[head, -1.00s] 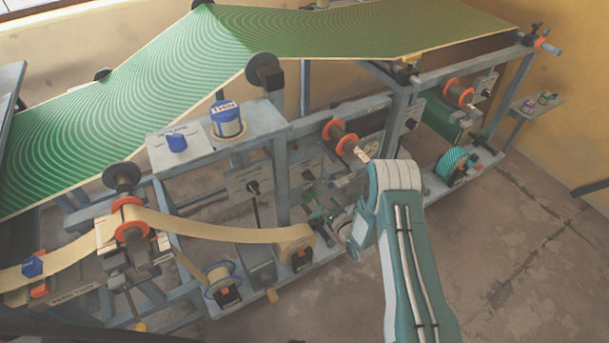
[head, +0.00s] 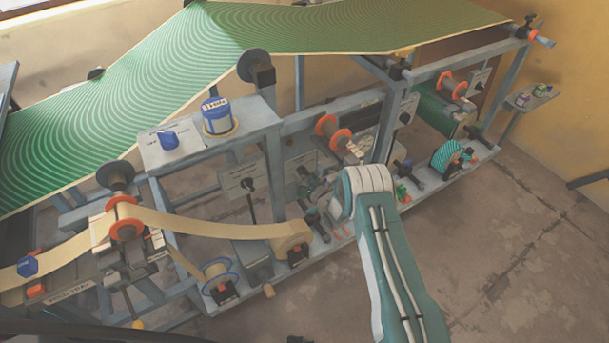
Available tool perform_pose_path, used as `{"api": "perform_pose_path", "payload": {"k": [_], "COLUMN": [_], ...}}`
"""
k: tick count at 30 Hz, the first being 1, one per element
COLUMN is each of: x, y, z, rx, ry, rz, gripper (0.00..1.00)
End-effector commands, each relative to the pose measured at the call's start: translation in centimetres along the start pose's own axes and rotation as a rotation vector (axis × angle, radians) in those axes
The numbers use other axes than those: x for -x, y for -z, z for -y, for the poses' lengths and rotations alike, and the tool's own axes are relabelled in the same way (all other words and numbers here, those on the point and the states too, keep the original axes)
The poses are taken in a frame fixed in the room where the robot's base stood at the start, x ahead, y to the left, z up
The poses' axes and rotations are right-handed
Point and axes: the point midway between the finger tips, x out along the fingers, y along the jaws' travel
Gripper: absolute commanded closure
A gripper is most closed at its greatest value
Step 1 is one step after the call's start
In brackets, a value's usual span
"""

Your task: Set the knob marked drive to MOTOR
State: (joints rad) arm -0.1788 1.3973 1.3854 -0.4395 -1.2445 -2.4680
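A blue knob (head: 168,140) sits on a grey panel with printed marks, at the left of the machine in the head view. A larger blue knob (head: 217,117) with a lettered white label and a yellow ring stands right of it. Small black knobs sit on a lower plate (head: 240,180) and on a plate at the right (head: 404,112). The lettering is too small to tell which knob is marked drive. My teal arm reaches in from the lower right. Its end is over the machine's middle, right of the blue knobs. My gripper cannot be made out clearly among the dark parts there.
A green patterned web (head: 340,28) runs across the top of the frame. A paper strip (head: 200,226) runs between reels at lower left. Another blue knob (head: 27,266) sits at far left. A side stand (head: 532,97) is at right. Floor (head: 500,240) is clear at right.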

Motion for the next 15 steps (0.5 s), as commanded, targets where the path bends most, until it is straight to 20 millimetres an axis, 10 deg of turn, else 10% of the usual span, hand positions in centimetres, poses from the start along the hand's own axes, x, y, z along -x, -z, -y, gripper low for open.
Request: {"api": "perform_pose_path", "payload": {"k": [1, 5, 15], "x": [-0.03, -0.03, -0.08], "y": [0.06, 0.06, 0.11], "z": [-0.05, -0.05, 0.04], "rx": [0.000, 0.000, -0.012], "ry": [0.000, 0.000, 0.001], "rz": [-0.001, -0.001, -0.002], "gripper": [0.24, 0.82, 0.83]}}
